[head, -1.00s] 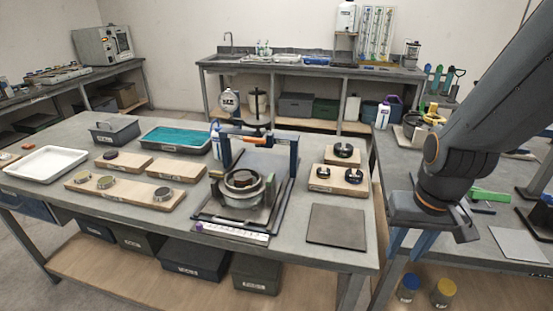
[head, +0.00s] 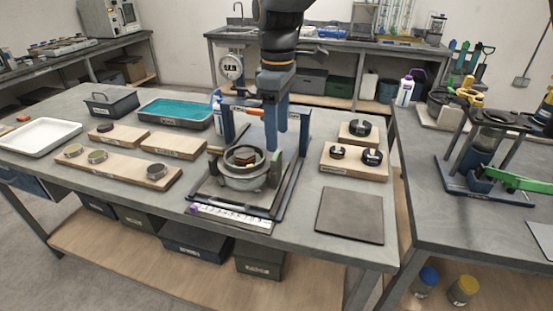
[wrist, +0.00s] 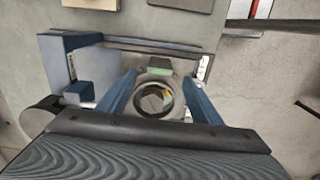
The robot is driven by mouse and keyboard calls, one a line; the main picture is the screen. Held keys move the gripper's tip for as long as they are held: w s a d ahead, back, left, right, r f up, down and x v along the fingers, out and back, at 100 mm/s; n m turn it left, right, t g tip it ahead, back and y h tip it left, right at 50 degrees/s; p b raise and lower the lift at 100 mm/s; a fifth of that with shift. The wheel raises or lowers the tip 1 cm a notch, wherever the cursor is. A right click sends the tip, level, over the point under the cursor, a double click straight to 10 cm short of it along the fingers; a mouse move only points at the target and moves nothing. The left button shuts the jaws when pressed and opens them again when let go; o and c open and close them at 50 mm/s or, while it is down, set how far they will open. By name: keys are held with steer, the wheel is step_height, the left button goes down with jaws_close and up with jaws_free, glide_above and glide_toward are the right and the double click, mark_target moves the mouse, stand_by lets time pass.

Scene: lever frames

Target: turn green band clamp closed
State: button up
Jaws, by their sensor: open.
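A round metal pot with a band around it (head: 243,181) stands in a blue-and-dark frame on the central bench. A dull green upright piece (head: 276,166) is at the band's right side; in the wrist view a green block (wrist: 158,70) shows at the ring's far edge. I cannot tell how far the band is closed. My gripper (head: 275,140) points down above the pot, fingers apart and empty. In the wrist view my gripper (wrist: 159,78) has the ring (wrist: 153,97) between its fingers in the picture; contact is not visible.
The blue frame's posts (head: 298,133) stand close around the pot. A bright green lever (head: 515,181) is on a separate stand at right. Wooden blocks with black clips (head: 347,166) and a bare dark plate (head: 350,216) lie right of the frame.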

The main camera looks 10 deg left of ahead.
mark_target(276, 155)
steer(key=shift+a+f, duration=0.25)
steer(key=shift+f, duration=0.05)
steer(key=shift+f+p, duration=0.75)
steer(key=shift+f, duration=2.75)
steer(key=shift+d, duration=0.1)
steer(key=c, duration=1.1)
steer(key=shift+o, duration=0.2)
